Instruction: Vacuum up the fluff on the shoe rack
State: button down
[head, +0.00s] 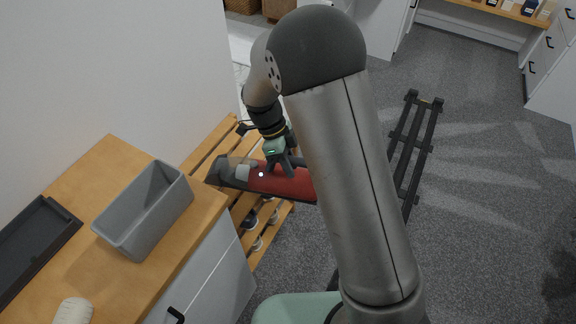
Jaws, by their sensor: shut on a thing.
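A handheld vacuum with a red body (290,186) and a dark see-through nozzle end lies across the view above the wooden slatted shoe rack (207,146). My gripper (279,165) is shut on the vacuum near the middle of its body. The nozzle points left, over the rack's slats. I cannot tell whether it touches them. The vacuum's right end is hidden behind my arm. I cannot make out any fluff; the vacuum and arm cover part of the rack. Some shoes (251,220) show below the top slats.
A wooden-topped cabinet (107,165) stands left of the rack, holding a grey bin (145,212), a dark tray (37,243) and a white rolled item (73,311). A white wall rises behind. A black slatted rail (411,148) runs over open grey carpet at right.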

jog(key=shift+r+p, duration=0.45)
jog(key=shift+r, duration=0.7)
jog(key=shift+d, duration=0.1)
